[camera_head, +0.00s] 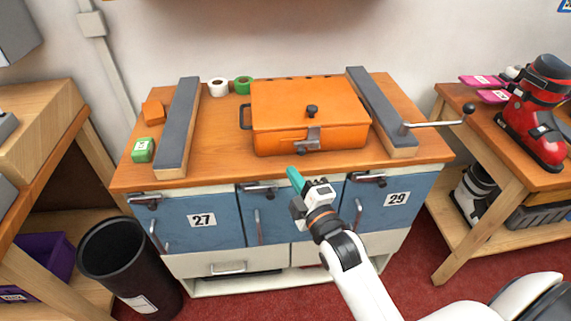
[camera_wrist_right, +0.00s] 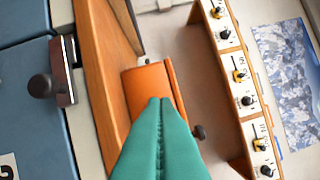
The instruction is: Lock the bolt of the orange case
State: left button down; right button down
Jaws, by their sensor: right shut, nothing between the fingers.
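The orange case (camera_head: 270,130) sits closed on the bench between two grey-topped rails, with a black knob (camera_head: 312,111) on its lid and a dark handle on its left side. A grey metal bolt (camera_head: 314,135) is on its front; I cannot tell how far it is slid. My right gripper (camera_head: 293,175) is shut and empty, its teal fingers in front of the case and below the bolt, apart from it as far as I can see. In the right wrist view the shut fingers (camera_wrist_right: 158,105) cover much of the orange case (camera_wrist_right: 143,82). My left gripper is not in view.
Rails (camera_head: 179,125) and (camera_head: 381,110) flank the case; a lever (camera_head: 437,124) sticks out from the right one. Two tape rolls (camera_head: 230,86) and small orange and green blocks stand at left. Blue doors with bolts (camera_head: 261,188) lie below the bench top.

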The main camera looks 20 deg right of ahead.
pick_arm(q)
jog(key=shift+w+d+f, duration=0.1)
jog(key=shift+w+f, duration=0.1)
pick_arm(e)
jog(key=s, duration=0.3)
jog(key=shift+a, duration=0.1)
jog(key=shift+f, duration=0.15)
